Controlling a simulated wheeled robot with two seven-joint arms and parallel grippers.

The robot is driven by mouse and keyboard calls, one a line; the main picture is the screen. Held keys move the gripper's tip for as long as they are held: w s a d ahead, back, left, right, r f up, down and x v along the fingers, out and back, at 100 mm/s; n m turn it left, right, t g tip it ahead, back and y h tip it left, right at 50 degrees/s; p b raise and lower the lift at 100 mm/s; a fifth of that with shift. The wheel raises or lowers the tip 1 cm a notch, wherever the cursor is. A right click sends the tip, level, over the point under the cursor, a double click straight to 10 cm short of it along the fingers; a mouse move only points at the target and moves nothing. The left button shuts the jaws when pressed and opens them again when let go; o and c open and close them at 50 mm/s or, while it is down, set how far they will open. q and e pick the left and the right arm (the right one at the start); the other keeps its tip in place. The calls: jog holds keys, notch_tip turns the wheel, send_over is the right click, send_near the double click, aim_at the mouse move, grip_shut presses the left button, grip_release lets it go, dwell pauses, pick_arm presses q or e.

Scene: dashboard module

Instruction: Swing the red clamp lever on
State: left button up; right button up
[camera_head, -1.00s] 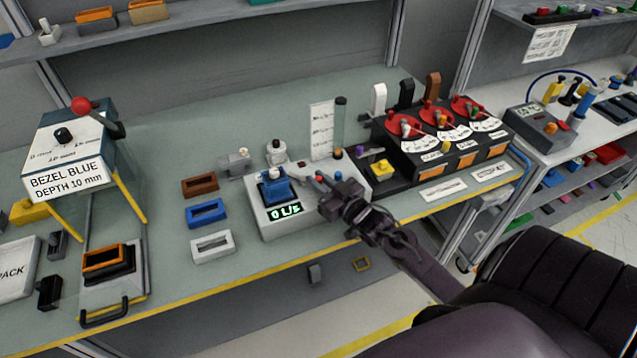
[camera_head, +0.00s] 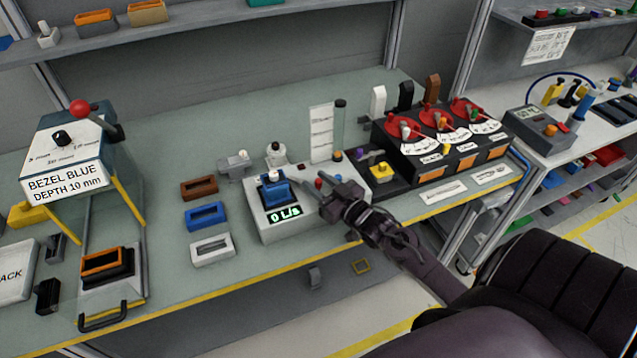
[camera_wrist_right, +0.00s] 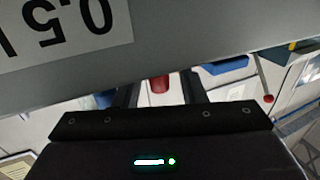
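The grey test block (camera_head: 265,232) with a lit "0 L/s" display stands on the bench. A blue bezel (camera_head: 276,192) sits on its top left. A small red end (camera_head: 318,183), which looks like the clamp lever's, shows at its top right, beside my right gripper (camera_head: 327,186). In the right wrist view a red cylinder (camera_wrist_right: 159,84) stands between the two fingers of this gripper (camera_wrist_right: 158,92), with gaps on both sides, so the gripper looks open. The lever's arm is mostly hidden by my gripper. My left gripper is not in view.
White (camera_head: 213,249), blue (camera_head: 206,215) and brown (camera_head: 199,187) bezels lie left of the block. A black console (camera_head: 437,160) with red dials stands to the right. A press with a red ball lever (camera_head: 80,106) stands at far left.

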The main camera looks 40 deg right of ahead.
jog(key=s+b, duration=0.2)
jog(key=s, duration=0.5)
jog(key=shift+s+d, duration=0.2)
jog(key=shift+d, duration=0.2)
jog(key=shift+o, duration=0.2)
jog(key=shift+f, duration=0.1)
